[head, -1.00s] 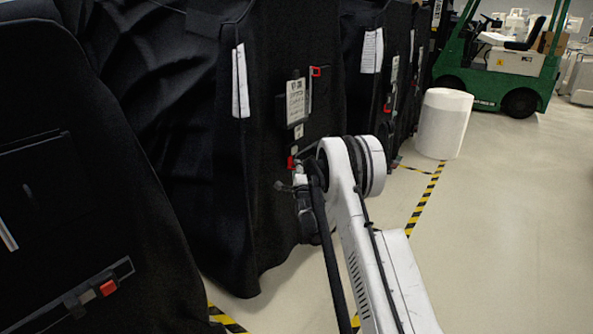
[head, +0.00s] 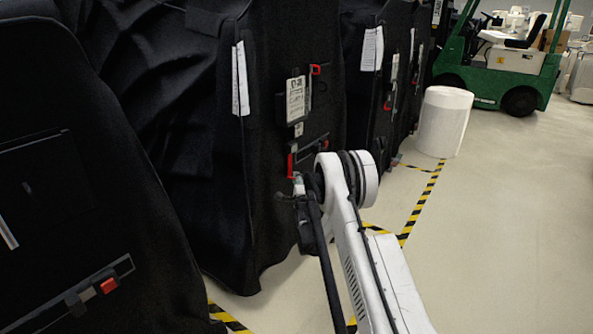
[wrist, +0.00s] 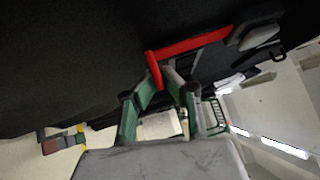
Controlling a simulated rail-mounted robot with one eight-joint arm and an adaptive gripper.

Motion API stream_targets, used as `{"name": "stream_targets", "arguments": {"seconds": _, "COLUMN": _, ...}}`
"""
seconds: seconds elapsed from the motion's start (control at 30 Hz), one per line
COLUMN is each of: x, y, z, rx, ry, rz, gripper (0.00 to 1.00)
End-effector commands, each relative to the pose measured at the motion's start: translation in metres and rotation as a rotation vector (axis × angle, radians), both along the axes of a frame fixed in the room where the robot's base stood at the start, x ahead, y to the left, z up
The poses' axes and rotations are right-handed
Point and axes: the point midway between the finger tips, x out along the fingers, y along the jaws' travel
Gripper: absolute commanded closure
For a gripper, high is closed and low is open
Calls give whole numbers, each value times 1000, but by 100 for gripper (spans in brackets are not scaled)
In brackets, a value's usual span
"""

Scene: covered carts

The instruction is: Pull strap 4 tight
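A red strap (wrist: 195,43) runs along the black cover in the wrist view, and its red end (wrist: 154,70) hangs down between my fingertips. My gripper (wrist: 160,82) appears shut on that end; its green-jointed fingers lean inward around it. In the head view, the red end (head: 291,165) shows at the lower left of a dark fitting (head: 312,147) on the middle cart's black cover (head: 275,220). My gripper is small there and partly hidden by my wrist. No strap number is readable, so I cannot tell which one is strap 4.
Another black-covered cart (head: 80,210) with a red buckle (head: 108,286) stands close at left. More covered carts (head: 358,90) stand behind. A white cylinder (head: 443,122) and green forklift (head: 497,75) are at the back right. The floor (head: 500,230) at right is clear.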

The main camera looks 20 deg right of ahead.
Motion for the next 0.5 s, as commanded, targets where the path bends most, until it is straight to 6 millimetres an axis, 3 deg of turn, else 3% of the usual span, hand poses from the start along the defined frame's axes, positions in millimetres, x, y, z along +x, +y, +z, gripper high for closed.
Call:
{"name": "stream_targets", "arguments": {"seconds": 0.2, "x": 0, "y": 0, "z": -40, "rx": 1, "ry": 2, "rz": 0, "gripper": 100}}
{"name": "stream_targets", "arguments": {"seconds": 0.5, "x": -1, "y": 0, "z": -55, "rx": 2, "ry": 3, "rz": 1, "gripper": 100}}
